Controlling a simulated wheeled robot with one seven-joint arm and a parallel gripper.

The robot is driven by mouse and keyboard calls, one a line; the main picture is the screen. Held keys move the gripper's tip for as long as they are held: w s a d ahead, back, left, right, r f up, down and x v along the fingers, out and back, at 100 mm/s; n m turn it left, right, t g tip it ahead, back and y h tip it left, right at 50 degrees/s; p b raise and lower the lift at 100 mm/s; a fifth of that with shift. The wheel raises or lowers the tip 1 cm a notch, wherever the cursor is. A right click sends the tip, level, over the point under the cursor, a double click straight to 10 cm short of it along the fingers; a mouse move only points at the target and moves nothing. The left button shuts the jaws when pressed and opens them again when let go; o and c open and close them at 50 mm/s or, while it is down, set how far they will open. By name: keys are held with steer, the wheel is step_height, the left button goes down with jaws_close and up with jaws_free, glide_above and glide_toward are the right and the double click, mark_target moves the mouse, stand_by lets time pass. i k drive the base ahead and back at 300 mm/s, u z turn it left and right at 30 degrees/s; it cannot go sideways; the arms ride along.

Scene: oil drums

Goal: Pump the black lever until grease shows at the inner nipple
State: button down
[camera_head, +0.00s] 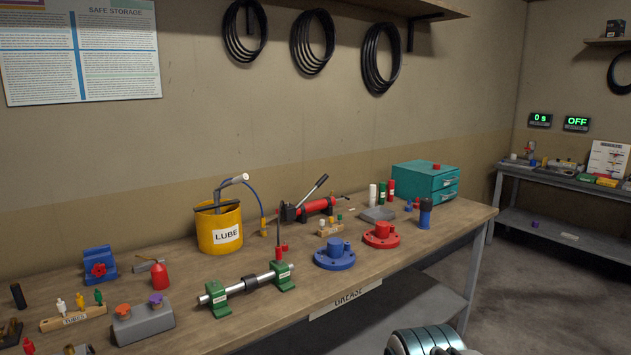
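A red hand pump (318,207) lies toward the back of the bench, with a slanting lever (312,190) that has a dark grip end raised up and to the right. A yellow LUBE bucket (219,234) stands left of it, with a black bar (217,206) across its top and a blue hose (256,199) leading off to the right. In front, a steel shaft (266,277) sits in two green blocks, with a thin dark upright rod behind the right block. I cannot make out an inner nipple or any grease. My gripper's fingers do not show; only a banded part of my arm shows at the bottom.
Blue (334,256) and red (382,236) flanged parts stand right of the shaft, with a teal drawer box (426,181) behind. A grey block (143,323) and a wooden tube rack (73,317) are at the left. The bench front (420,252) has bare wood.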

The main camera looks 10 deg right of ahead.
mark_target(325, 176)
steer(key=z, duration=0.3)
steer(key=i, duration=0.3)
steer(key=z, duration=1)
steer(key=i, duration=2)
steer(key=u, duration=1.15)
steer(key=i, duration=0.45)
steer(key=u, duration=0.6)
